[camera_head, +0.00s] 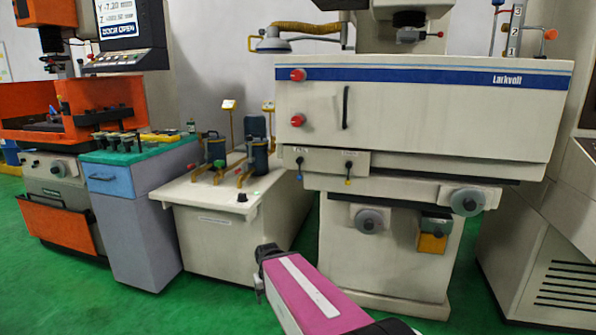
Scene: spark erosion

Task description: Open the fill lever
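Two small levers hang on a plate on the front of the white Larkvolt machine (430,110), below its tank door. The left lever (299,167) is dark and points down. The right lever (348,172) also hangs down and has a coloured end. Each has a tiny label above it, too small to read surely, so I cannot tell which is the fill lever. My gripper (264,272) is the dark end of my magenta arm, low in front of the machine. It appears well apart from both levers. Its fingers are too small and turned away to judge.
A white pump cabinet (215,240) stands left of the machine. A grey cart (130,220) with a green top is farther left. Handwheels (369,221) protrude below the tank. Green floor (180,310) is clear in front.

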